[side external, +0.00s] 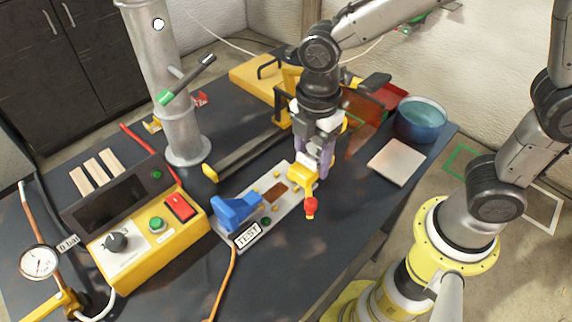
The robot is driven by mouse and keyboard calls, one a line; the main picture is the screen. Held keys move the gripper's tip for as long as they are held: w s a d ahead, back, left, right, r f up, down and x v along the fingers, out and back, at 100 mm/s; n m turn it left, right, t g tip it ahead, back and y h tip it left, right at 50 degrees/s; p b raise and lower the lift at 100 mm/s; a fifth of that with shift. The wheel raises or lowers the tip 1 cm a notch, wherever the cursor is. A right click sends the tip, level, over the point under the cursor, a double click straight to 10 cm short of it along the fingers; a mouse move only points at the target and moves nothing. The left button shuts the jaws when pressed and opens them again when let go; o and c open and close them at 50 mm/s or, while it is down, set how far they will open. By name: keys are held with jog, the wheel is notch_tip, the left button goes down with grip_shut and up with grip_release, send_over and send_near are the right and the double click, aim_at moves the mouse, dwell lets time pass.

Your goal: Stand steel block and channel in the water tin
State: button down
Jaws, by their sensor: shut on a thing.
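My gripper (318,143) is at the middle of the table, pointing down beside the yellow clamp. It is shut on a pale purple-grey piece (326,163) that is partly hidden by the fingers and the clamp. I cannot tell whether this piece is the steel block with the channel. A round blue tin (421,121) with water in it stands at the table's right corner, to the right of my gripper and apart from it. No separate steel block or channel can be picked out with certainty.
A grey TEST plate (258,226) carries a blue clamp (236,210) and a yellow clamp (302,176) with a red tip. A white square pad (396,162) lies before the tin. A red tray (388,96), yellow control box (150,245) and grey column (180,130) stand around.

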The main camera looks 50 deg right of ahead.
jog(key=s+d+r, duration=0.3)
jog(key=s, duration=0.2)
notch_tip(320, 180, up, 18)
jog(key=w+d+m, duration=0.1)
jog(key=w+d, duration=0.2)
jog(key=d, duration=0.5)
jog(key=w+d+m, duration=0.1)
jog(key=w+d, duration=0.2)
jog(key=d, duration=0.6)
jog(key=s+d+m, duration=0.1)
jog(key=s+d, duration=0.2)
jog(key=d, duration=0.7)
jog(key=s+d+m, duration=0.1)
jog(key=s+d, duration=0.3)
jog(key=d, duration=0.6)
notch_tip(320, 180, down, 31)
jog(key=shift+w+d+r, duration=0.1)
jog(key=shift+w+d, duration=0.05)
jog(key=shift+f, duration=0.25)
dwell(0.7)
